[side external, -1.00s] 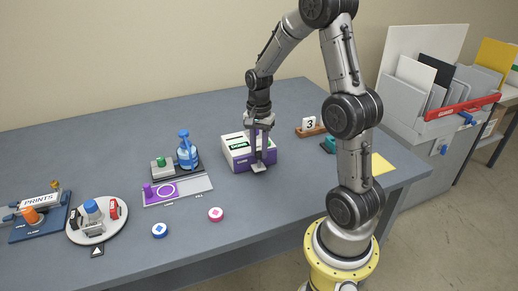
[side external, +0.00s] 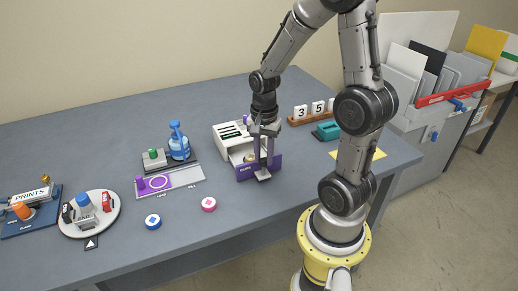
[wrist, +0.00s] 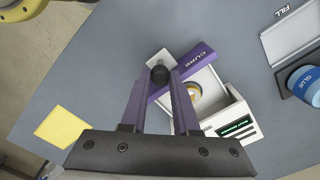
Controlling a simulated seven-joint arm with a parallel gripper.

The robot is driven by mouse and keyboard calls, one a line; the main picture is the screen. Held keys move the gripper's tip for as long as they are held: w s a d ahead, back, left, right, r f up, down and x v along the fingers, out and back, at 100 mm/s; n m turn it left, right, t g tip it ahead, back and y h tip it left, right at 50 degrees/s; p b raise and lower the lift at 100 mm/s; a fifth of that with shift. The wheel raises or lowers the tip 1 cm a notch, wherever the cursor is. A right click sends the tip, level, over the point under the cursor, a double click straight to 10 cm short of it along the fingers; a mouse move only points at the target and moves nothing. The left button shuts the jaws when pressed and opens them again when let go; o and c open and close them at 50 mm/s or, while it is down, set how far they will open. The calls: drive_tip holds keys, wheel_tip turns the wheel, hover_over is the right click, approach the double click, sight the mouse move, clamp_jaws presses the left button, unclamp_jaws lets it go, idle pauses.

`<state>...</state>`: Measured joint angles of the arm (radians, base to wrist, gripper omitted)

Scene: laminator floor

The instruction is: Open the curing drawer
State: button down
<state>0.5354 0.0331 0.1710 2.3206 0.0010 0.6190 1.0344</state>
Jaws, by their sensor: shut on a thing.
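A round yellowish-and-white thing (wrist: 194,92) lies in the drawer. My gripper (wrist: 160,76) is at the drawer's front, its two purple fingers shut on the dark handle knob (wrist: 158,73). In the side view my gripper (side external: 263,165) points down in front of the drawer and hides part of its front.
A blue glue bottle (side external: 179,142) stands left of the unit. Number blocks (side external: 309,111) and a teal thing (side external: 327,131) are to the right. Pink (side external: 209,204) and blue (side external: 153,221) discs lie in front. The table is clear between the unit and its front edge.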

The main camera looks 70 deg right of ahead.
drive_tip(key=c, duration=0.7)
unclamp_jaws()
drive_tip(key=shift+o, duration=0.2)
wheel_tip(320, 180, up, 14)
drive_tip(key=shift+f, duration=0.1)
